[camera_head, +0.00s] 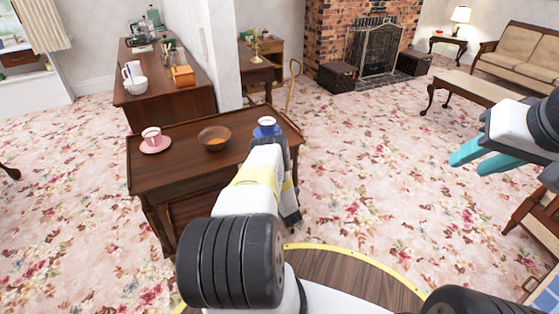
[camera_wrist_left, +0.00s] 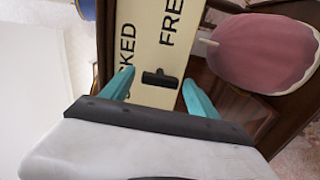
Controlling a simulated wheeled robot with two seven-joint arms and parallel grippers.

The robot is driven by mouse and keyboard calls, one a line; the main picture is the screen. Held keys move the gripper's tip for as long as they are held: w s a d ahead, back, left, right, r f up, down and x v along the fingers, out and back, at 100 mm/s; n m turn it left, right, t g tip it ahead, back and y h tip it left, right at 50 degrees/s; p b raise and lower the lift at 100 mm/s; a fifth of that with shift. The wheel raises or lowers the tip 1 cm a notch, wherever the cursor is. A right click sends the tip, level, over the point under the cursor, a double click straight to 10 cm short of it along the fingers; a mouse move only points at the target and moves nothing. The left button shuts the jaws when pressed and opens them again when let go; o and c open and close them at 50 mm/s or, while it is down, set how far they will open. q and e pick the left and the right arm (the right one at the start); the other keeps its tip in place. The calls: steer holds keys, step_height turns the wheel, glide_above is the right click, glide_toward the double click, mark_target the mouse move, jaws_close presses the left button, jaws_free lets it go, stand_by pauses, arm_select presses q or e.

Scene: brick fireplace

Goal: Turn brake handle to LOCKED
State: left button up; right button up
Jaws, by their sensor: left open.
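In the left wrist view a cream plate (camera_wrist_left: 150,40) carries the word FREE on the right and a partly hidden word ending in CKED on the left. A small black handle (camera_wrist_left: 160,78) sits on the plate, below and between the words. My left gripper (camera_wrist_left: 158,76) is open, with one teal finger on each side of the handle; I cannot tell whether they touch it. In the head view my left arm hides that gripper, the plate and the handle at the wooden trolley (camera_head: 180,175). My right gripper (camera_head: 467,166) is open and empty at the right.
On the trolley stand a pink cup and saucer (camera_head: 155,147), a wooden bowl (camera_head: 214,138) and a cup on a blue saucer (camera_head: 267,130). A walking cane (camera_head: 293,88) is behind it. A pink rounded object (camera_wrist_left: 262,52) is beside the plate.

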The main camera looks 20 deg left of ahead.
arm_select(q)
steer(key=v, duration=0.6)
steer(key=shift+s+d, duration=0.25)
